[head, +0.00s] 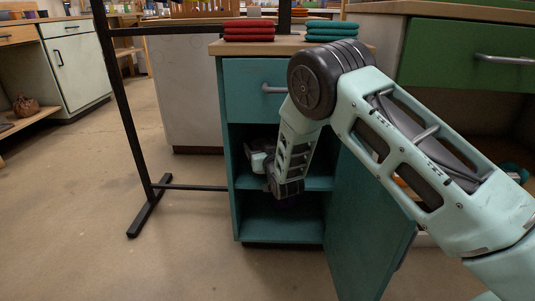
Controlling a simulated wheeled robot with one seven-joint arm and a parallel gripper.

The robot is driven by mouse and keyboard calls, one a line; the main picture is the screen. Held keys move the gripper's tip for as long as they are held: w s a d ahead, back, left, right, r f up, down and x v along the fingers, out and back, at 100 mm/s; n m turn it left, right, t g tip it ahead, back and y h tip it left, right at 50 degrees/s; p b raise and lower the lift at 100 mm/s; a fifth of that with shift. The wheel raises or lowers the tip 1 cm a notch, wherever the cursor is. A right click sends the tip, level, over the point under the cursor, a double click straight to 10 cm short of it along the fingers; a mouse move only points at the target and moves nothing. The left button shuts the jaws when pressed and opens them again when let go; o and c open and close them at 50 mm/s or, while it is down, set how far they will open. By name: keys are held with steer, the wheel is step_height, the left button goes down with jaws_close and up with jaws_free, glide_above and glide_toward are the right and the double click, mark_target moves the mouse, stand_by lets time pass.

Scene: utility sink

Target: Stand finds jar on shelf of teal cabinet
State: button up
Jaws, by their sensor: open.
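The teal cabinet (243,95) stands in the middle of the head view, its drawer shut and its door (365,230) swung open to the right. Inside, a shelf (318,183) divides a dark upper compartment from an empty-looking lower one.
Folded red cloths (249,31) and teal cloths (331,30) lie on the cabinet top. A black metal frame (124,120) stands close on the left. A green drawer unit (465,55) is at the right. The floor (80,220) at left front is clear.

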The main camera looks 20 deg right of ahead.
steer(key=s+p, duration=0.4)
steer(key=s, duration=0.6)
steer(key=s+a+r+n+g+y, duration=0.1)
steer(key=s+a+r+g, duration=0.35)
steer(key=s, duration=0.25)
steer(key=s+a+r+n+g+y, duration=0.1)
steer(key=s+a+r+g, duration=0.2)
steer(key=s+a+g, duration=0.4)
steer(key=s+d+r+n+g+h, duration=0.1)
steer(key=s+d+g, duration=0.1)
steer(key=s, duration=0.7)
steer(key=s+d+r+n+g+h, duration=0.1)
steer(key=s+d+r+n+g, duration=0.1)
steer(key=s, duration=0.7)
steer(key=s+d+r+n+g+h, duration=0.1)
steer(key=s+d+r+g, duration=0.1)
steer(key=s, duration=0.7)
steer(key=shift+s+d+r+n+b, duration=0.2)
steer(key=shift+s+d+n+b, duration=0.1)
steer(key=shift+s+d, duration=0.1)
steer(key=shift+g, duration=0.25)
